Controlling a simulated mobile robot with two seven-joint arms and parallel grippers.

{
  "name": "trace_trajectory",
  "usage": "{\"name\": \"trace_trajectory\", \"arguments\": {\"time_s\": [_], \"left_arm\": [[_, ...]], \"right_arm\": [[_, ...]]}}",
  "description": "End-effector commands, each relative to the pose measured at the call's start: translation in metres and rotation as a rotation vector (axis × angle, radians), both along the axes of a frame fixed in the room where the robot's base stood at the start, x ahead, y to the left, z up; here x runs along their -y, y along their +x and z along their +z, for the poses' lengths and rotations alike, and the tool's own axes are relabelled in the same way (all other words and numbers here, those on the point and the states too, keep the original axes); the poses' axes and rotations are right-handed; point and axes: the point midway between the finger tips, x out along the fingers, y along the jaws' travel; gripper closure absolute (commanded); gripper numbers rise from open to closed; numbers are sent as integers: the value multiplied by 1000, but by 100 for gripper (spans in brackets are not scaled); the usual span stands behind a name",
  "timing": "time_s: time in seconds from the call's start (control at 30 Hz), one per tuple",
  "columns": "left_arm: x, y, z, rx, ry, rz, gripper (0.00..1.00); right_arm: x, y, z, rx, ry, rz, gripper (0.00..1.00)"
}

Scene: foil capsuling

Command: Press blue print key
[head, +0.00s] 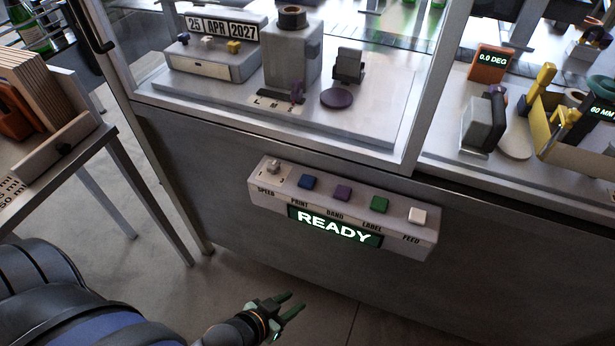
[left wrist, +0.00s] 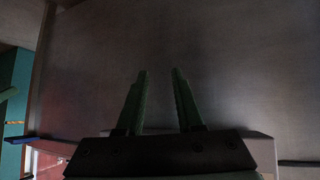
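The blue print key (head: 308,182) stands on the sloped top of a pale control panel (head: 262,190) fixed to the front of the grey cabinet. It is the leftmost of the coloured keys, above the word PRINT, and nothing covers it. The panel's screen (head: 336,228) reads READY in white on green. My left gripper (head: 294,301) is below the panel, apart from it, with green fingers pointing up and to the right. In the left wrist view its fingers (left wrist: 162,75) are parted with nothing between them. My right gripper is not in view.
Right of the blue key are a purple key (head: 343,193), a green key (head: 379,205) and a white key (head: 417,215). A speed knob (head: 274,168) is on its left. A side table (head: 60,165) stands at the left. A cabinet post (head: 436,90) rises above the panel.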

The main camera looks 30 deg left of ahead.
Motion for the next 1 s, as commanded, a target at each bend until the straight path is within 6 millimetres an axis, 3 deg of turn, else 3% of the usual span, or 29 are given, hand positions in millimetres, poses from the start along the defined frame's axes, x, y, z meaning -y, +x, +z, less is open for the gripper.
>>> {"name": "trace_trajectory", "arguments": {"time_s": [0.03,0.3,1.0], "left_arm": [[0,0,0,0,0,0,71],[0,0,0,0,0,0,100],[0,0,0,0,0,0,100]], "right_arm": [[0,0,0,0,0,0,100],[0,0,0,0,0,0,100],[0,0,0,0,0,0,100]]}}
